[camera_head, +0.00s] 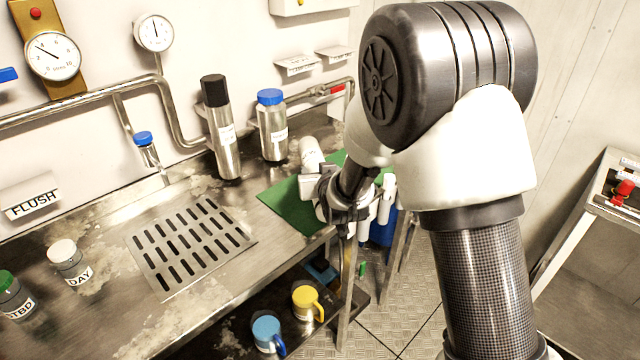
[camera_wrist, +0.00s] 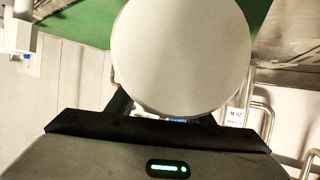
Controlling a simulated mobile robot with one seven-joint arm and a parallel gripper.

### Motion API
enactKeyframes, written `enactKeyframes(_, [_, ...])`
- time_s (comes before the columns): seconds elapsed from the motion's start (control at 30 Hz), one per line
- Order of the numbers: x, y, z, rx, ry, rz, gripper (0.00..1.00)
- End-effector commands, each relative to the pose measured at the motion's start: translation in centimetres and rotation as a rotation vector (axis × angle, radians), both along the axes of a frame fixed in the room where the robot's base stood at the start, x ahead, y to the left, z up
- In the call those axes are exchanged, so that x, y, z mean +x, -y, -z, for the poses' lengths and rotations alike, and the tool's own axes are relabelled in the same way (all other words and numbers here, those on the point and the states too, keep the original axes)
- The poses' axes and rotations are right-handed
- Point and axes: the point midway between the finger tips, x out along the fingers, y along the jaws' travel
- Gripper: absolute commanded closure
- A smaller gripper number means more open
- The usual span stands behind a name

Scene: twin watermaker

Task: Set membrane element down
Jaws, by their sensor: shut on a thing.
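My gripper (camera_head: 326,188) is shut on a white cylinder, the membrane element (camera_head: 311,153), whose upper end rises beyond the fingers at the worktop's right end. In the wrist view the membrane element (camera_wrist: 180,55) is a large pale round end that hides most of the fingers. The green mat (camera_head: 285,203) lies on the metal worktop beside and behind my gripper. It also shows at the top of the wrist view (camera_wrist: 82,22). I cannot tell whether the element touches the mat. My arm hides part of the mat.
A black-capped steel canister (camera_head: 222,135) and a blue-capped one (camera_head: 271,130) stand behind the mat. A slotted drain plate (camera_head: 190,245) lies to its left. A blue bin (camera_head: 383,229) with white cylinders stands below right. Blue (camera_head: 267,332) and yellow (camera_head: 306,301) mugs sit on the lower shelf.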

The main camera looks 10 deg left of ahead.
Motion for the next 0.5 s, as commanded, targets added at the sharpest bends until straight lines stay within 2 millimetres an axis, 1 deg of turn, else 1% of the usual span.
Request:
enactKeyframes(0.23, [0.0,0.0,3.1,-0.001,0.002,-0.001,0.93])
enactKeyframes(0.5, [0.1,0.0,3.2,0.001,0.006,0.0,0.93])
